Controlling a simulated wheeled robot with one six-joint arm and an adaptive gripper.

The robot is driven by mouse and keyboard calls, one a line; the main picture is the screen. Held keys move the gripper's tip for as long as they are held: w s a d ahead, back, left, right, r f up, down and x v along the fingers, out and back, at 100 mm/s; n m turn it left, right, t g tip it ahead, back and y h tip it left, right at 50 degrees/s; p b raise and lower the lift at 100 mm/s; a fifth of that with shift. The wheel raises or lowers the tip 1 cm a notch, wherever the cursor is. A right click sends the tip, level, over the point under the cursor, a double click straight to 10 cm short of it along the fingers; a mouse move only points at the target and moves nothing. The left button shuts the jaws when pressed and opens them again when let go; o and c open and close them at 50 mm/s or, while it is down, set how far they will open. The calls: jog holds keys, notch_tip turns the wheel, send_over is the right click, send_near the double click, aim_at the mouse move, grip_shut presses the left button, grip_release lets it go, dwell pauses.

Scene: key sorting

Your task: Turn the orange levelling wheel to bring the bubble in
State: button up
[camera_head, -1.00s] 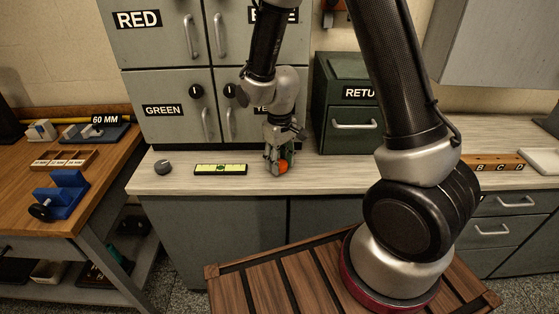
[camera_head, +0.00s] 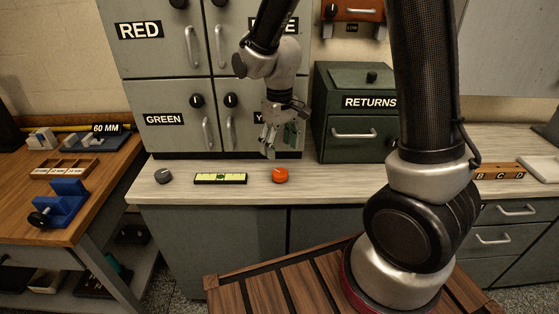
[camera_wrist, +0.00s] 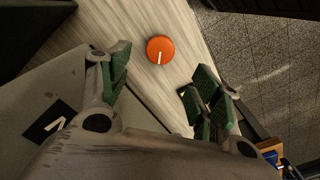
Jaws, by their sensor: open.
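The orange levelling wheel (camera_head: 280,175) stands on the pale counter, right of the bubble level. In the wrist view the orange wheel (camera_wrist: 160,50) shows a white mark pointing toward the bottom of the picture. The yellow-green bubble level (camera_head: 220,178) lies flat on the counter, with a dark spot near its middle; the exact bubble position is too small to tell. My gripper (camera_head: 270,148) is open and empty, above and slightly behind the orange wheel, not touching it. In the wrist view my gripper (camera_wrist: 163,85) has its green-padded fingers spread wide.
A grey knob (camera_head: 163,176) sits left of the level. Cabinets labelled GREEN (camera_head: 165,118) and RED rise behind the counter. A dark green RETURNS box (camera_head: 350,130) stands to the right. The counter front around the wheel is clear.

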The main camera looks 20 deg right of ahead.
notch_tip(320, 180, up, 3)
jog(key=shift+r, duration=0.1)
dwell(0.4)
jog(key=s+d+r+m+t, duration=0.2)
jog(key=s+d+r, duration=0.5)
jog(key=s, duration=0.3)
jog(key=s+d+r+m+t, duration=0.2)
jog(key=s+d+r, duration=0.5)
jog(key=s, duration=0.3)
jog(key=shift+d+r+m, duration=0.3)
jog(key=shift+d+r, duration=0.1)
jog(key=shift+r, duration=0.45)
dwell(0.7)
